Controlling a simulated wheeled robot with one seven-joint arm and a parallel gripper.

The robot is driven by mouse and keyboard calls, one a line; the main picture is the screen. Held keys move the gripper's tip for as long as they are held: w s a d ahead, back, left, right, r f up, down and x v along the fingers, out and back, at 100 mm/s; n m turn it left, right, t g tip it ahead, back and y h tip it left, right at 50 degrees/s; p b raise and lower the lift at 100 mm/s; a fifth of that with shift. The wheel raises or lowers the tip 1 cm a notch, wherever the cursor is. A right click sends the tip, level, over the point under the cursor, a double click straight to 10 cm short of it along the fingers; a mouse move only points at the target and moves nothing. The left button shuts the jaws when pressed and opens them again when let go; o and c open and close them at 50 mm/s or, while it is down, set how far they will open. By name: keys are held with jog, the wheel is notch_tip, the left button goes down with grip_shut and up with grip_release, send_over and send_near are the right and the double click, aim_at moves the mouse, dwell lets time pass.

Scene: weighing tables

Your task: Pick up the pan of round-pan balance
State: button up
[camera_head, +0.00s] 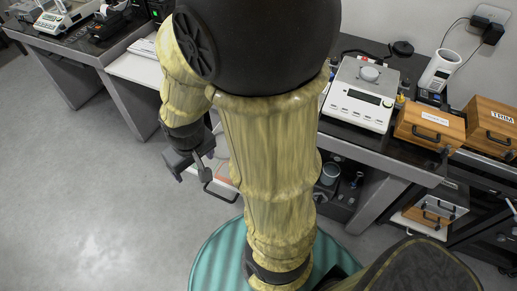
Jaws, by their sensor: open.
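A white balance (352,108) with a dark display and buttons on its front stands on the dark table to the right of my arm. My gripper (190,168) hangs left of my arm, in front of the tables and well apart from both balances. It is open and appears empty; its fingertips are small and partly unclear.
Two wooden boxes with dark handles, one (430,123) beside the balance and one marked TRIM (490,125), stand at right. A white upright device (440,70) is behind them. The grey floor (80,190) at left is clear.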

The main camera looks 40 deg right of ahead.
jog(key=o, duration=0.4)
notch_tip(320, 180, down, 8)
jog(key=w+d+n+g+h+b, duration=0.1)
jog(key=d+n+g+h, duration=0.1)
jog(key=n+g, duration=0.1)
jog(key=shift+n, duration=0.7)
jog(key=w+d+f+n+h+b, duration=0.1)
jog(key=w+d+f+n+h, duration=0.1)
jog(key=f+n+h, duration=0.1)
jog(key=w+d+f+n+h+b, duration=0.1)
jog(key=w+d+f+n+h, duration=0.1)
jog(key=d+f+n+h, duration=0.1)
jog(key=w+d+f+n+h+b, duration=0.1)
jog(key=w+d+f+n+h, duration=0.1)
jog(key=w+f+n+h, duration=0.1)
jog(key=shift+d+f+n+g+h, duration=0.2)
jog(key=shift+f+n+h, duration=0.25)
jog(key=shift+f+n, duration=0.15)
jog(key=shift+d+f+n+g+h, duration=0.15)
jog(key=shift+f+n+g+h, duration=0.05)
jog(key=shift+f+n+h, duration=0.35)
jog(key=shift+w+d+n, duration=0.15)
jog(key=shift+w+n, duration=0.15)
jog(key=shift+n, duration=0.05)
jog(key=x, duration=1.2)
jog(key=shift+w+d+r, duration=0.1)
jog(key=shift+d, duration=0.1)
